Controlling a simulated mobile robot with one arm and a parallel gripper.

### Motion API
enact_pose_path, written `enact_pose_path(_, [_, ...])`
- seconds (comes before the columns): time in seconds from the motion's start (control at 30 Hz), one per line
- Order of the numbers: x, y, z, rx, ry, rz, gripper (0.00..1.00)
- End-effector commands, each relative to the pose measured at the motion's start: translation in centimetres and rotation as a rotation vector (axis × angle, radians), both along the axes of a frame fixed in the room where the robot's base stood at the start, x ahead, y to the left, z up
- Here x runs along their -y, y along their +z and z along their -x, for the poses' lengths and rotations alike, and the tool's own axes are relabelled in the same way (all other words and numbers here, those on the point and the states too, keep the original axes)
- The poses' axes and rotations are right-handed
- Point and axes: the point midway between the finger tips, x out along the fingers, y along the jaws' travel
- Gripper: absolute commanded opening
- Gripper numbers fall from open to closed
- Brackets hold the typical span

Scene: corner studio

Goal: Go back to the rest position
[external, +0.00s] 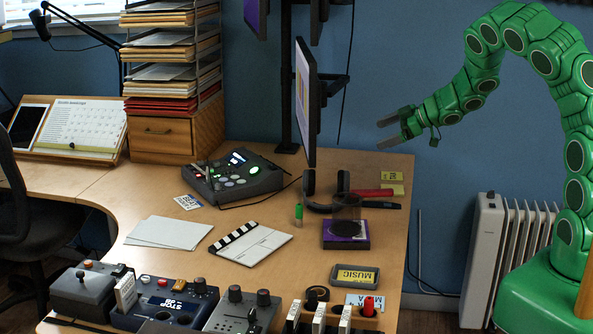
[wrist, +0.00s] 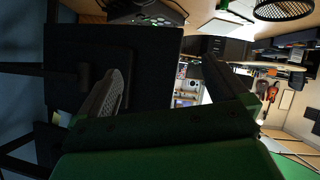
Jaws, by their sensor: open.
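My green arm curves in from the right in the external view. My gripper (external: 390,130) points left, raised above the right back part of the desk (external: 362,272). Its two grey fingers are apart with nothing between them. In the wrist view, my gripper (wrist: 165,85) also shows its two dark fingers spread and empty. The back of a dark monitor (wrist: 150,62) fills much of the left of that view. In the external view, the monitor (external: 306,100) stands edge-on to the left of my fingers, with a gap between.
A headset (external: 310,188), a mesh cup (external: 346,208), a clapperboard (external: 253,243) and a black mixer (external: 232,178) lie on the desk. Control boxes (external: 165,305) line the front. A white radiator (external: 490,250) stands below my arm. The air right of the monitor is free.

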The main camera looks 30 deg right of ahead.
Motion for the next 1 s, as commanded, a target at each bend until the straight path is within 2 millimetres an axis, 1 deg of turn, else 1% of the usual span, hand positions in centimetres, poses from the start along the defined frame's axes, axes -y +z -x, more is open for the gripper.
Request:
enact_pose_path(0.03, [1.0,1.8,-0.7,0.024,-0.058,0.019,1.0])
enact_pose_path(0.07, [1.8,2.6,-1.1,0.035,-0.097,0.032,1.0])
enact_pose_path(0.1, [2.7,4.0,-1.5,0.05,-0.147,0.045,1.0])
enact_pose_path(0.2, [5.0,7.0,-2.1,0.08,-0.273,0.069,1.0])
enact_pose_path(0.33, [8.0,11.0,-2.0,0.104,-0.433,0.085,1.0])
enact_pose_path(0.47, [10.6,14.4,-0.9,0.108,-0.589,0.08,1.0])
enact_pose_path(0.5, [11.3,15.4,-0.4,0.107,-0.635,0.075,1.0])
enact_pose_path(0.6, [12.9,17.3,1.2,0.088,-0.746,0.055,1.0])
enact_pose_path(0.73, [14.4,19.1,4.0,0.044,-0.882,0.018,1.0])
enact_pose_path(0.83, [15.0,20.1,6.4,-0.003,-0.973,-0.023,1.0])
enact_pose_path(0.9, [15.2,20.3,8.3,-0.047,-1.03,-0.051,1.0])
enact_pose_path(1.0, [15.0,20.7,11.1,-0.115,-1.101,-0.099,1.0])
